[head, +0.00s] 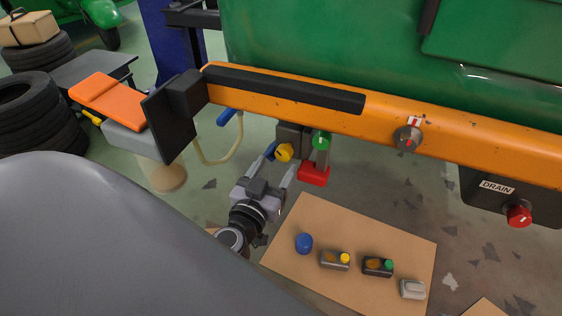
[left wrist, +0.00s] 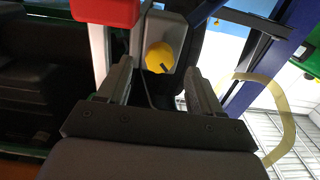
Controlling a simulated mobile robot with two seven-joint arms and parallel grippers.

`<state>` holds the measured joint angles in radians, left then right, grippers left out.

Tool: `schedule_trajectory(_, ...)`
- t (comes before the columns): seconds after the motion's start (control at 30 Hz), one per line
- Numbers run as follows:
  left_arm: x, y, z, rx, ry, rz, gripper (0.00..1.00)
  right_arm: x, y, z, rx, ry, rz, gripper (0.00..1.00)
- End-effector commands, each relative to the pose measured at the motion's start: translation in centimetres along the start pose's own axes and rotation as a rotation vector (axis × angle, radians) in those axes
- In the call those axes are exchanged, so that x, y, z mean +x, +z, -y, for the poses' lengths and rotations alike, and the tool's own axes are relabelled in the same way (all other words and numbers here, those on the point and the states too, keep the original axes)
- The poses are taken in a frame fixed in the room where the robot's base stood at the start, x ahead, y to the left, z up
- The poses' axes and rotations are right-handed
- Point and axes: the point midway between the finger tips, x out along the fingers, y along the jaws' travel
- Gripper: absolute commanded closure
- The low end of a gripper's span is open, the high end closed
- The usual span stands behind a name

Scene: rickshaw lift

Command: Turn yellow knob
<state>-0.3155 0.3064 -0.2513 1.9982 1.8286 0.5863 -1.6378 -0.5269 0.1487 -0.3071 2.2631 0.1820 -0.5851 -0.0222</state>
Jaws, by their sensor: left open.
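The yellow knob (head: 284,152) sits on a dark block under the orange bumper (head: 290,100). My left gripper (head: 278,163) is just in front of it, open, with its fingers pointing up toward the knob. In the left wrist view the yellow knob (left wrist: 159,58) shows between and beyond the two fingertips of my left gripper (left wrist: 160,75). It carries a dark mark at its lower right. I cannot tell whether a finger touches it. My right gripper is in neither view.
A green knob (head: 321,141) and a red block (head: 313,174) sit just right of the yellow knob. A blue handle with a hose (head: 227,117) hangs to its left. Cardboard (head: 350,225) with a blue cap and small containers lies below. A red drain knob (head: 518,215) is far right.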

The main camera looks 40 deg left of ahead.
Motion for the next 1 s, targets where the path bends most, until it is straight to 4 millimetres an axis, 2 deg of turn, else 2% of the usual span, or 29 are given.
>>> schedule_trajectory(0.1,1.8,0.1,0.0,0.0,0.0,-0.003,0.35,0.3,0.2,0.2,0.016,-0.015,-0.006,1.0)
schedule_trajectory(0.3,3.6,0.1,0.0,0.001,0.002,-0.002,0.35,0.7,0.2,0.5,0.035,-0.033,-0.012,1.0)
schedule_trajectory(0.67,4.1,0.0,0.0,0.001,0.002,0.0,0.35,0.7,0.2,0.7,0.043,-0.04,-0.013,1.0)
schedule_trajectory(0.7,4.1,0.0,0.0,0.0,0.002,0.0,0.38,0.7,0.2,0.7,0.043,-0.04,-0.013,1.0)
schedule_trajectory(0.87,4.1,0.1,0.0,0.0,0.002,0.001,0.9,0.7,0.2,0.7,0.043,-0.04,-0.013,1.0)
schedule_trajectory(1.0,4.1,0.0,0.0,-0.001,0.002,0.001,0.91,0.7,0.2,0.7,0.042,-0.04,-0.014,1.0)
